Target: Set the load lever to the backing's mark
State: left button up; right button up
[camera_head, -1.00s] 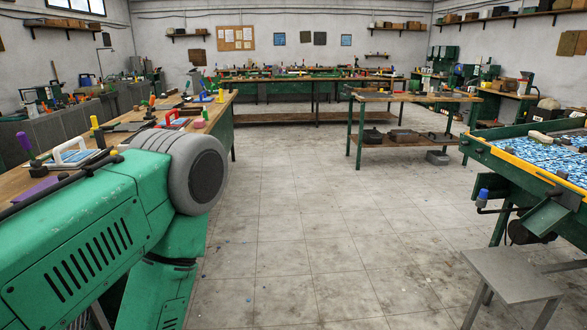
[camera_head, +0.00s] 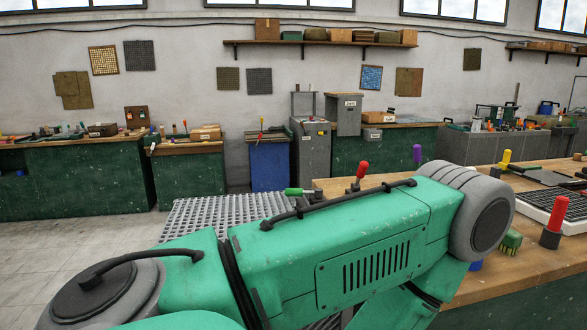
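I cannot single out the load lever or the backing's mark. A red-topped upright handle (camera_head: 361,171) stands behind my green arm, its base partly hidden. A green handle (camera_head: 293,191) lies low beside it at the wooden bench's left end. One green arm of mine crosses the lower middle and hides part of the bench. Neither gripper is in view.
A wooden bench (camera_head: 500,290) at right carries a red-knobbed post (camera_head: 554,215), a black grid tray (camera_head: 540,196), a yellow-handled tool (camera_head: 505,158) and a green brush (camera_head: 510,242). A slatted grey platform (camera_head: 205,214) lies behind my arm. Pale floor (camera_head: 90,245) is open at left.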

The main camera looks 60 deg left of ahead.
aim_at(362, 168)
jog(key=u, duration=2.2)
